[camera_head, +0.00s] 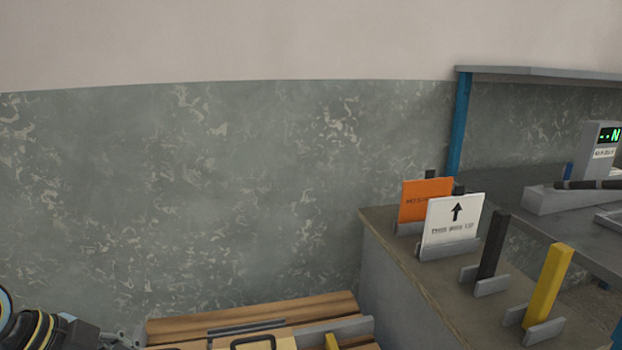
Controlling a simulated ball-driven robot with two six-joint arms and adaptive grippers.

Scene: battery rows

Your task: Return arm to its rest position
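Part of my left arm enters at the bottom left corner. The edge of my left gripper (122,340) shows at the bottom of the picture, just left of a wooden slatted surface (180,326). Its fingertips are mostly cut off by the frame, so I cannot tell whether it is open or shut or holds anything. My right arm and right gripper are not in view.
On the slatted surface lie a dark bar (247,327) and a grey strip (340,328). To the right, a counter (400,262) bears an orange sign (425,197), a white arrow sign (452,222), a black block (492,245) and a yellow block (547,285). Wall space left is clear.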

